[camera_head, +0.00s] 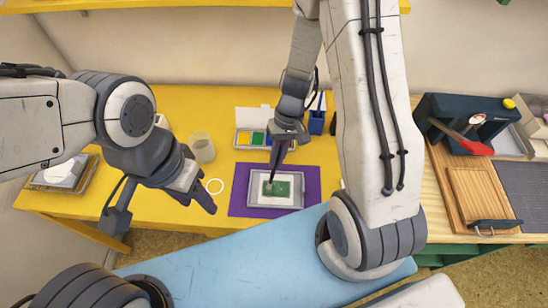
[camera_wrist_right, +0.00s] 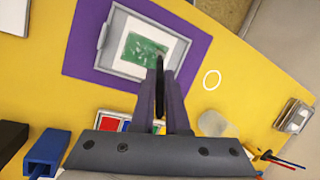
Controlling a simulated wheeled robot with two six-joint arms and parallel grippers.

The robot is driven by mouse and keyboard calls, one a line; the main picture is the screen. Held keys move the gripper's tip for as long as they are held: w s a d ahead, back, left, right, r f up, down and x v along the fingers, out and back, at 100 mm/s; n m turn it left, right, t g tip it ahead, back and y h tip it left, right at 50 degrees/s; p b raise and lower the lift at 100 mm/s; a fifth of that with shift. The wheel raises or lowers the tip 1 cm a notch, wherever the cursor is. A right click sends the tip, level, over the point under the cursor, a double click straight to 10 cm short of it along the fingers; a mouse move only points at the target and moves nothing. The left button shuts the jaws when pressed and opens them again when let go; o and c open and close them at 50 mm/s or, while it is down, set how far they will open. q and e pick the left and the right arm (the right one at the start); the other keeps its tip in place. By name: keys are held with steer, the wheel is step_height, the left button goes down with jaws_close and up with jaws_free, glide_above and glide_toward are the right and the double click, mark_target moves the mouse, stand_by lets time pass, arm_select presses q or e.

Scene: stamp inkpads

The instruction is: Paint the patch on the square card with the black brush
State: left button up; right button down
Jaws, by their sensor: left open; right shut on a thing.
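My right gripper (camera_head: 280,152) is shut on the black brush (camera_wrist_right: 159,84), which points down at the card. The brush's tip is at the right part of the green patch in the right wrist view; whether it touches is hard to tell. The patch (camera_head: 284,187) is mostly green with pale spots and lies on the white square card (camera_wrist_right: 170,42). The card sits in a grey tray (camera_head: 275,206) on a purple mat (camera_head: 312,184). My left gripper (camera_head: 203,198) is open and empty, left of the mat.
A paint box (camera_head: 254,138) with coloured pads stands behind the mat, beside a blue holder (camera_head: 317,119). A cup (camera_head: 202,148) and a white ring (camera_head: 214,186) are to the left. A wooden board (camera_head: 474,196) lies far right. A blue surface (camera_head: 230,266) is in front.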

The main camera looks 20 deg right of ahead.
steer(key=shift+s+d, duration=0.15)
steer(key=shift+d, duration=0.2)
steer(key=shift+a, duration=0.1)
steer(key=shift+w+a, duration=0.25)
steer(key=shift+a, duration=0.35)
step_height(320, 180, up, 7)
steer(key=p, duration=0.5)
steer(key=shift+w+a, duration=0.2)
steer(key=shift+a, duration=0.2)
steer(key=shift+f, duration=0.1)
